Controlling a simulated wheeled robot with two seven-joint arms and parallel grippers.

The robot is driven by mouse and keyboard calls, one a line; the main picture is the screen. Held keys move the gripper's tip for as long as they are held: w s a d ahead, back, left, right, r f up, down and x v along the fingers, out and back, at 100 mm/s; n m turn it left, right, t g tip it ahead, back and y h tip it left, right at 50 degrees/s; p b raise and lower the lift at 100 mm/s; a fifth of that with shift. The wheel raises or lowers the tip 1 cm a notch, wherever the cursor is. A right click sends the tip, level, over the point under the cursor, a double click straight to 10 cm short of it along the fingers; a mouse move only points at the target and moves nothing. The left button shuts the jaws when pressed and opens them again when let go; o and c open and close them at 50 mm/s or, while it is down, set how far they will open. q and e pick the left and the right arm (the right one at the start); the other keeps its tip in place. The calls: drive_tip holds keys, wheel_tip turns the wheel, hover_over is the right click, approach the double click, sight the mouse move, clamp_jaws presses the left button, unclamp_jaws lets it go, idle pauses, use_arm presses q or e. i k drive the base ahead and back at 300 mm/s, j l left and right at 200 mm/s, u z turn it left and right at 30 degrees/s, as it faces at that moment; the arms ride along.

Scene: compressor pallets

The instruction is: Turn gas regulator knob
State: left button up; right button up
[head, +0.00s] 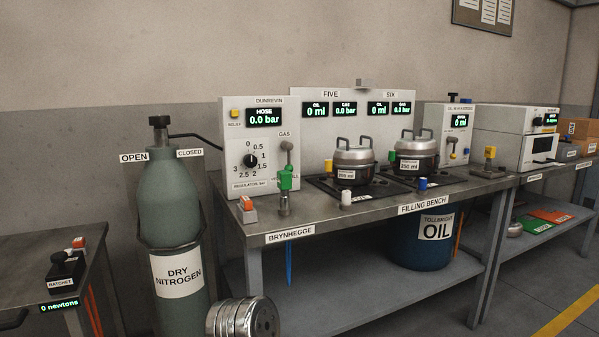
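The gas regulator knob (250,161) is a round black knob with a pale pointer mark. It sits on the front of the white DUNREVIN panel (230,130), inside a dial scale marked from 0 to 3. The panel's display (264,116) reads HOSE 0.0 bar. A green gas bottle (165,205) labelled DRY NITROGEN stands left of the bench, with a black valve on top between OPEN and CLOSED signs. A silver ribbed cylindrical part (242,317) shows at the bottom edge; I cannot tell whether it is mine. Neither gripper is in view.
The filling bench (335,217) carries two silver pots (353,163) (416,151), a green-handled fitting (286,180) and an orange-topped block (247,209). A blue OIL drum (420,254) stands below. A side table (50,290) is at left.

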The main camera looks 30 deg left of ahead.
sight(250, 160)
drive_tip(key=i+l+u, duration=0.1)
drive_tip(key=i+l, duration=0.85)
drive_tip(key=u, duration=0.45)
drive_tip(key=i+l+u, duration=0.1)
drive_tip(key=u, duration=0.35)
drive_tip(key=l+u, duration=0.1)
drive_tip(key=u, duration=0.35)
drive_tip(key=l+u, duration=0.1)
drive_tip(key=u, duration=0.4)
drive_tip(key=l+u, duration=0.1)
drive_tip(key=u, duration=0.35)
drive_tip(key=i, duration=0.05)
